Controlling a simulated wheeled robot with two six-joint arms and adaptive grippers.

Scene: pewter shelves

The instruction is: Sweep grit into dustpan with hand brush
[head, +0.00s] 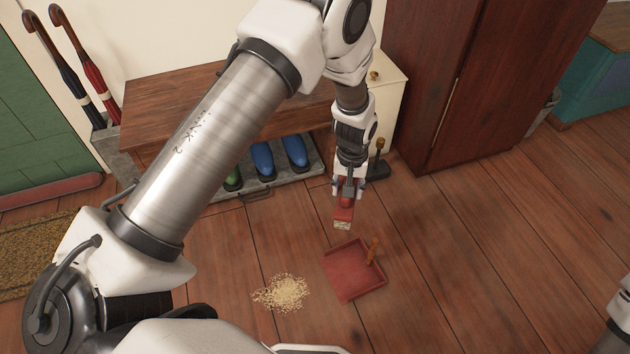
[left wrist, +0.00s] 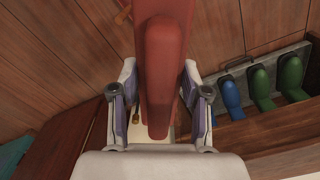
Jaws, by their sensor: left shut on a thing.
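My left gripper (head: 348,188) is shut on the red hand brush (head: 344,214), holding it above the floor behind the dustpan. The brush's pale bristles show at its lower end. In the left wrist view the brush (left wrist: 162,60) lies between the two fingers of my left gripper (left wrist: 160,100). The red dustpan (head: 350,284) lies on the floor, its wooden handle (head: 373,251) at its right back side. The grit (head: 283,292) is a pale, loose pile on the floor to the left of the dustpan, apart from it. My right gripper is not in view.
A wooden bench (head: 170,100) with blue and green boots (head: 263,160) on a grey tray stands behind. A dark red-brown cabinet (head: 470,70) stands at the back right. Umbrellas (head: 80,75) lean at the left. The floor to the right (head: 480,260) is clear.

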